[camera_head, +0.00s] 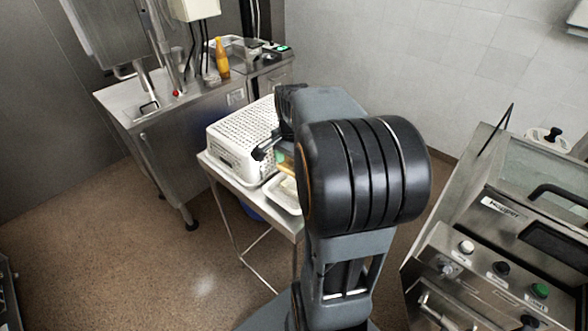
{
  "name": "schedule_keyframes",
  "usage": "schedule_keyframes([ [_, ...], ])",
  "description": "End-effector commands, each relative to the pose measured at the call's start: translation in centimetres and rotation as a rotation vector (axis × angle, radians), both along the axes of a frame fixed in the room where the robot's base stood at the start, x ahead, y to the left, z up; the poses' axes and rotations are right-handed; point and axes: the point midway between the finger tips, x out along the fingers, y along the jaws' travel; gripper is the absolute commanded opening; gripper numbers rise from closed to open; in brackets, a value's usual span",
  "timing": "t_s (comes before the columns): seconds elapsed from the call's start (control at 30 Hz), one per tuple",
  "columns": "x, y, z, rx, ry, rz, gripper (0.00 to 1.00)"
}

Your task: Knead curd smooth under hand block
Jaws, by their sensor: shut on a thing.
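My gripper (266,152) reaches over the small steel table, mostly hidden behind my own arm. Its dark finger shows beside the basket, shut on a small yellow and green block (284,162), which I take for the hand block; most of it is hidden. Just below the block is a shallow white tray (277,197). Pale stuff, likely the curd (290,187), shows in it, but my arm covers its right part. I cannot tell whether the block touches the curd or how smooth the curd is.
An upturned-looking white perforated basket (243,133) stands left of the gripper on the steel table (225,178). A steel counter with an orange bottle (222,60) stands behind. A hopper machine (500,235) stands at right. Open floor lies at left.

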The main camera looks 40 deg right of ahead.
Motion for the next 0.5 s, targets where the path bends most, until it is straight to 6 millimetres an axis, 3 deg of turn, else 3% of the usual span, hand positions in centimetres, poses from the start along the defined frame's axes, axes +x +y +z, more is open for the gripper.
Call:
schedule_keyframes([
  [0.5,0.0,0.0,-4.3,0.000,0.001,0.000,0.48],
])
